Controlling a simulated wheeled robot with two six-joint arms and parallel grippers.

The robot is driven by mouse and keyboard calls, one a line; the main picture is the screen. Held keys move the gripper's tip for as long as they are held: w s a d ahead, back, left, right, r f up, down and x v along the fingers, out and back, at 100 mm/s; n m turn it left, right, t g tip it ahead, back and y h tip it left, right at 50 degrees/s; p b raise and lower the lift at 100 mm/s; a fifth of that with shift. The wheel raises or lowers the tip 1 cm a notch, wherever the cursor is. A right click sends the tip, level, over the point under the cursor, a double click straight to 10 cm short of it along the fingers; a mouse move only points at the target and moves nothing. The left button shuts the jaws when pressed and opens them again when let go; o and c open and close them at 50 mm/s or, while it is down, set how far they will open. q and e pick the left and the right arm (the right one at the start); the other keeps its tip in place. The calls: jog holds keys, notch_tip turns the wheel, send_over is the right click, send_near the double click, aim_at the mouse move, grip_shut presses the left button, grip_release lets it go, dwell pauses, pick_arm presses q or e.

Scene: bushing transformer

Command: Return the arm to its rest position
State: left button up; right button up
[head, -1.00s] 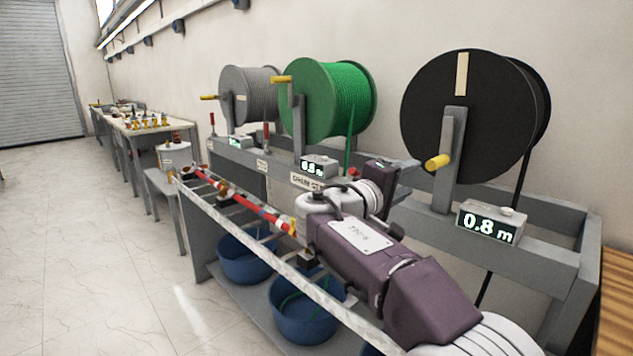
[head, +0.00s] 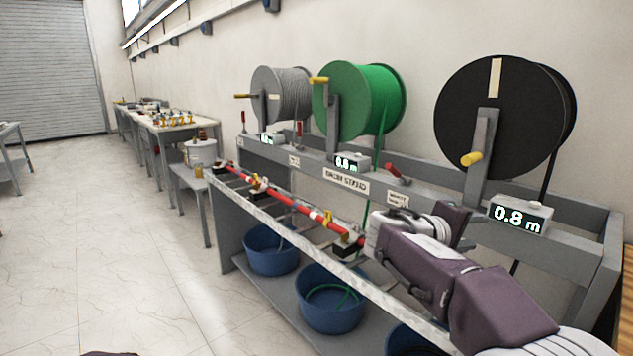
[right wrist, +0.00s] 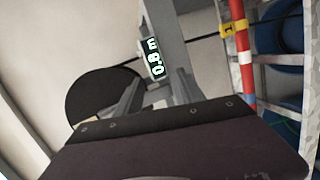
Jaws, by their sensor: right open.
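My right arm (head: 460,290), with purple links and white joints, reaches in from the lower right of the head view, in front of the cable rack. Its bent wrist and the dark purple body of my right gripper (head: 455,222) are near the rack's front rail; the fingertips are hard to make out there. In the right wrist view, the two grey fingers of my right gripper (right wrist: 158,88) stand apart with nothing seen between them. My left gripper is not in view.
The grey rack (head: 285,210) carries a grey reel (head: 280,95), a green reel (head: 358,100) and a black reel (head: 495,120). A red-and-white rod (head: 290,208) lies along its front. Blue tubs (head: 330,305) sit below. The floor (head: 110,240) at left is clear.

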jog(key=s+f+g+y, duration=0.3)
jog(key=s+f, duration=0.3)
jog(key=f, duration=0.5)
jog(key=s+f+g+y, duration=0.25)
jog(key=s+f, duration=0.25)
jog(key=f, duration=0.6)
jog(key=s+a+f+m+g+y, duration=0.1)
jog(key=s+a+f+m+y, duration=0.6)
jog(key=s+a+f, duration=0.55)
notch_tip(320, 180, up, 19)
jog(key=w+n+p, duration=0.1)
jog(key=p, duration=1.8)
jog(key=shift+w+a+n+y+p, duration=0.2)
jog(key=shift+w+n+y+p, duration=0.1)
jog(key=shift+w+y+p, duration=0.05)
